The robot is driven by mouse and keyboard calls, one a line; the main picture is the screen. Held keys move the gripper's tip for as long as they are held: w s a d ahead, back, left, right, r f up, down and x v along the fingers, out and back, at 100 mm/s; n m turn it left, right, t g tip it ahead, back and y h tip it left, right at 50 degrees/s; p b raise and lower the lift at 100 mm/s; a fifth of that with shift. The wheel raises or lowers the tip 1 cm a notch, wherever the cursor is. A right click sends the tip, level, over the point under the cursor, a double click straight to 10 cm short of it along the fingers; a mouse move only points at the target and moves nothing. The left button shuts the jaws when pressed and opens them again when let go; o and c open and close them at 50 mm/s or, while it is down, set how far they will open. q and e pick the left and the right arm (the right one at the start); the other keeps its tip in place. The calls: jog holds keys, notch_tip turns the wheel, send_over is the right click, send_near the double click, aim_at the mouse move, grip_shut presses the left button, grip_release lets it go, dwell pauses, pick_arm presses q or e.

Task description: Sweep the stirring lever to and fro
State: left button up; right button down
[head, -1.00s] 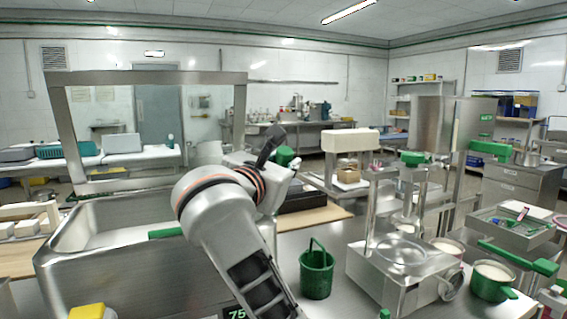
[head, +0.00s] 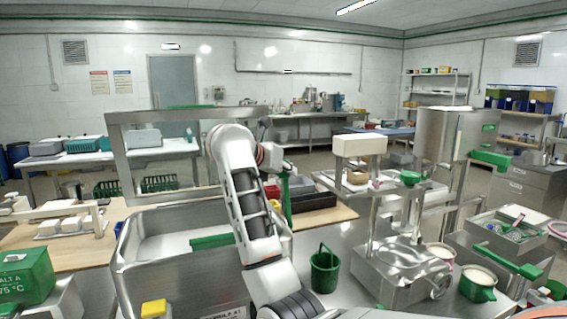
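A steel vat (head: 135,268) stands at the front left with a steel frame rising over it. A green bar (head: 211,241) shows inside the vat. A green upright piece (head: 286,203), which looks like the stirring lever, stands at the vat's right side, partly behind my arm. My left arm rises from the bottom centre across the vat and bends at the top. My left gripper (head: 273,158) is by the upper end of this green piece, mostly hidden by the wrist. I cannot tell whether they touch or how the fingers stand. My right gripper is out of view.
A green bucket (head: 324,270) stands right of the vat. A steel machine with a glass dish (head: 401,253) and green pots (head: 478,285) stand further right. A yellow block (head: 154,308) is at the vat's front. A wooden board (head: 325,216) with a dark tray lies behind.

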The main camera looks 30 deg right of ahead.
pick_arm(q)
notch_tip(320, 180, up, 6)
jog(key=w+p, duration=0.1)
jog(key=p, duration=0.2)
jog(key=shift+p, duration=0.3)
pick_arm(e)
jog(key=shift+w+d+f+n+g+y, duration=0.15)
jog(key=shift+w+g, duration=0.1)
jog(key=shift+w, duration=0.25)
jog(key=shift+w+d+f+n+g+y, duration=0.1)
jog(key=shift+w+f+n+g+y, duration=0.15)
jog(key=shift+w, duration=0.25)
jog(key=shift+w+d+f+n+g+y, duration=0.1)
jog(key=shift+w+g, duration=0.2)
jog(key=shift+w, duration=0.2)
pick_arm(q)
jog(key=shift+f, duration=0.2)
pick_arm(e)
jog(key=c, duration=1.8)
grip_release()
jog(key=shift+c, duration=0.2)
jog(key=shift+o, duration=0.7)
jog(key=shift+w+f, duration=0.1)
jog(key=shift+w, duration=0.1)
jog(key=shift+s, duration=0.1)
